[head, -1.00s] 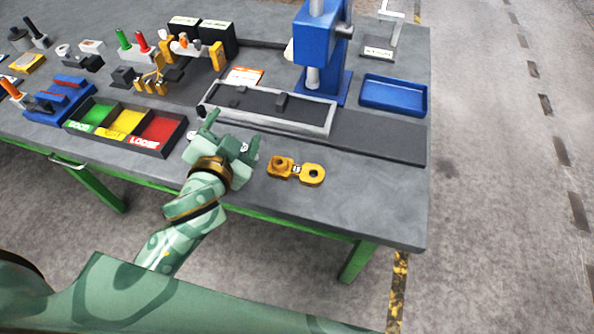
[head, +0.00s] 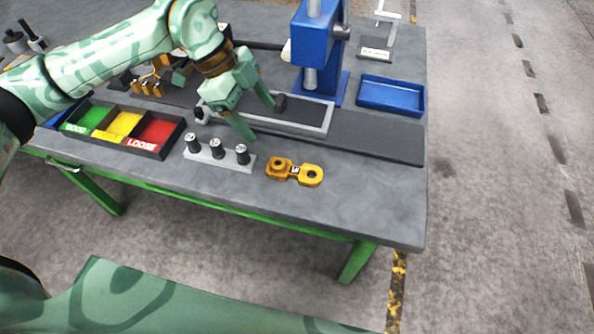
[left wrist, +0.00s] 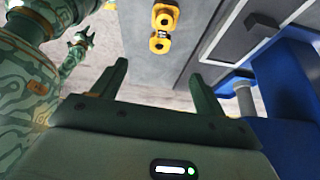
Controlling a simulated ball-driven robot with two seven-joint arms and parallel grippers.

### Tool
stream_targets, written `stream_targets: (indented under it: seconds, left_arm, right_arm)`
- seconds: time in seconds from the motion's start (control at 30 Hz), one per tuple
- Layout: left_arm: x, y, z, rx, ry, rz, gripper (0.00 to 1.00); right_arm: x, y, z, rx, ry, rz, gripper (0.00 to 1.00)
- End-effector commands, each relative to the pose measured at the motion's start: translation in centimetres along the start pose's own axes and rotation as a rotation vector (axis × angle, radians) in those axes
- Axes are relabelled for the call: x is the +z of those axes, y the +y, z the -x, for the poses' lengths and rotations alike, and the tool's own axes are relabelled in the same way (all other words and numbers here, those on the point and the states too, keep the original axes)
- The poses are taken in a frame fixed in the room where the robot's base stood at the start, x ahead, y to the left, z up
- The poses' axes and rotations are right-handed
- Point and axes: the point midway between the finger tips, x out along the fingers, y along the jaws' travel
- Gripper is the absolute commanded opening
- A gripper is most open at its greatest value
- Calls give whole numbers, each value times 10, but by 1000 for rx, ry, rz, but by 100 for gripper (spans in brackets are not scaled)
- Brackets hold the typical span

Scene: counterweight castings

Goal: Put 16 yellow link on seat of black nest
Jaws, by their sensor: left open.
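The yellow link (head: 311,175) lies flat on the bench near its front edge, with a small white label at its middle that seems to read 16. It also shows in the left wrist view (left wrist: 160,41), beyond my fingers. My left gripper (head: 252,107) is open and empty, above the grey-framed dark tray, behind and left of the link. Its two fingers stand apart in the left wrist view (left wrist: 156,85). A small black block (head: 280,101) is on the tray; I cannot tell whether it is the black nest. A small green hand (left wrist: 81,42), seemingly my right gripper, shows in the left wrist view.
The blue press (head: 318,55) stands behind the tray (head: 300,124). A blue bin (head: 391,96) is to its right. A grey rack (head: 205,155) with black pegs stands left of the link. The green, yellow and red sorting box (head: 170,150) is further left. The bench's right front is clear.

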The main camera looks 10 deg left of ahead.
Motion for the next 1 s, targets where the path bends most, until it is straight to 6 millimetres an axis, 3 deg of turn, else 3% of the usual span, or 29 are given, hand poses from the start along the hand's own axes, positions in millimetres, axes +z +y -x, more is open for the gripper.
stream_targets:
  seconds: [0.13, 0.5, 0.83, 1.0]
  left_arm:
    - [17, -1, 0, 9, -70, 81, 73]
    - [22, 0, -85, 11, -66, 78, 73]
    - [25, 0, -113, 9, -65, 76, 73]
    - [31, 0, -142, 12, -65, 77, 73]
  right_arm:
    - [1, 0, -2, 0, -1, 0, 36]
    - [4, -2, -13, -3, -7, 0, 36]
    - [5, -2, -17, -4, -10, 0, 36]
    - [7, -3, -24, -6, -13, 0, 36]
